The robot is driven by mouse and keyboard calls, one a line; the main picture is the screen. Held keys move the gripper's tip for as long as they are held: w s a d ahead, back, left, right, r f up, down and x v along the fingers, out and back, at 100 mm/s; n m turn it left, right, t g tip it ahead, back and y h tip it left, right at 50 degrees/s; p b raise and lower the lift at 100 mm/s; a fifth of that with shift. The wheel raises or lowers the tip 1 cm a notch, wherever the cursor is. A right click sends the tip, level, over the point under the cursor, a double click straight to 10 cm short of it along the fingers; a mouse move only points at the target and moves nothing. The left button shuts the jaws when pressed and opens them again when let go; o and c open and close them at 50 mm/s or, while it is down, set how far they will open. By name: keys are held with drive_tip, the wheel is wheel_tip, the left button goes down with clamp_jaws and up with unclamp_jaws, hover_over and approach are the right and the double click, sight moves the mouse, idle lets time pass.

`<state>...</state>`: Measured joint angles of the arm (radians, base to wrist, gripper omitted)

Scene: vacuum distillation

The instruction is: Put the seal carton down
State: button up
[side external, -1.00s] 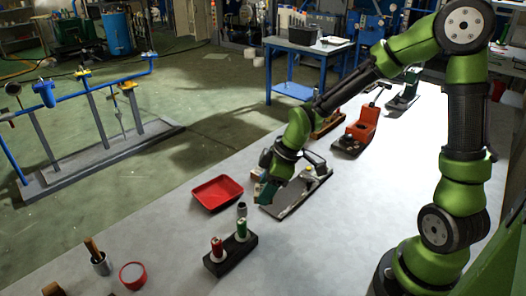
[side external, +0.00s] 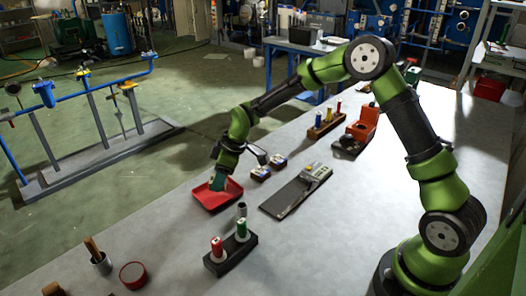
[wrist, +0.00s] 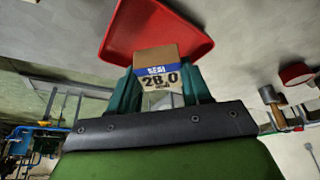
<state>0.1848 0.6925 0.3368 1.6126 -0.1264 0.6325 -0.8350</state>
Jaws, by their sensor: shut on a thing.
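The seal carton (wrist: 155,55) is a small brown box with a white and blue label, seen in the wrist view between the fingers of my gripper (wrist: 158,84). The gripper is shut on it. In the side view my gripper (side external: 218,183) points down at the red tray (side external: 207,201), with its fingertips over or inside it. The carton cannot be made out there. The red tray (wrist: 186,35) is just beyond the carton in the wrist view. I cannot tell whether the carton touches the tray floor.
Two small labelled boxes (side external: 269,167) stand right of the tray.

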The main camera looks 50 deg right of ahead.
drive_tip(key=shift+w, duration=0.3)
drive_tip(key=shift+w+f, duration=0.1)
drive_tip(key=shift+f, duration=1.7)
drive_tip(key=o, duration=1)
drive_tip(key=shift+f, duration=0.15)
drive_tip(key=shift+o, duration=0.2)
